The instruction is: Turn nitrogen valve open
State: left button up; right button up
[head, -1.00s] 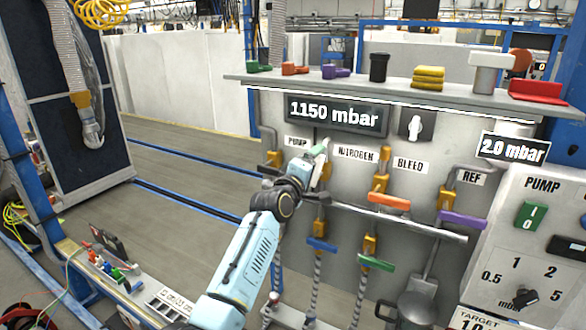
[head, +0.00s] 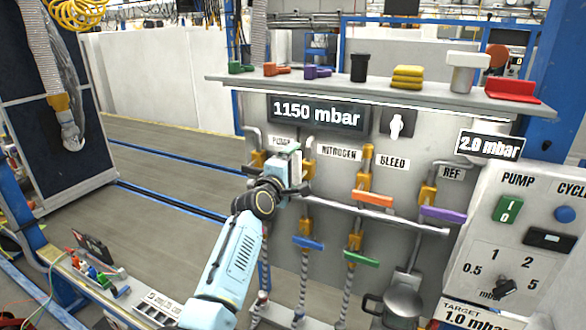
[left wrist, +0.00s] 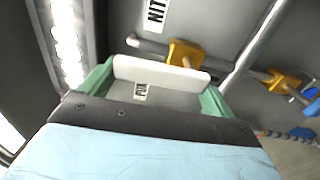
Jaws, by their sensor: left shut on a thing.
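The nitrogen valve sits on the grey panel beside the NITROGEN label (head: 338,153). Its yellow body shows behind my gripper in the head view (head: 308,150) and in the left wrist view (left wrist: 185,52). My left gripper (head: 289,150) is in front of this valve, its wrist bent up from the forearm. In the left wrist view, its green fingers (left wrist: 160,82) stand at both ends of a pale bar (left wrist: 160,70), which looks like the valve handle, and are shut on it. The handle is mostly hidden in the head view. My right gripper is not in view.
Beside it are the bleed valve's orange handle (head: 373,198), a purple handle (head: 443,214), a blue handle (head: 308,243) and a green handle (head: 361,259). A horizontal rail (head: 385,217) crosses the panel. A shelf (head: 350,88) overhangs above. The display (head: 318,113) reads 1150 mbar.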

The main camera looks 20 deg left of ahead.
pick_arm(q)
jog(key=o, duration=1.1)
jog(key=shift+o, duration=0.2)
jog(key=shift+s, duration=0.1)
jog(key=s+a, duration=0.2)
jog(key=s, duration=1.1)
jog(key=shift+a, duration=0.25)
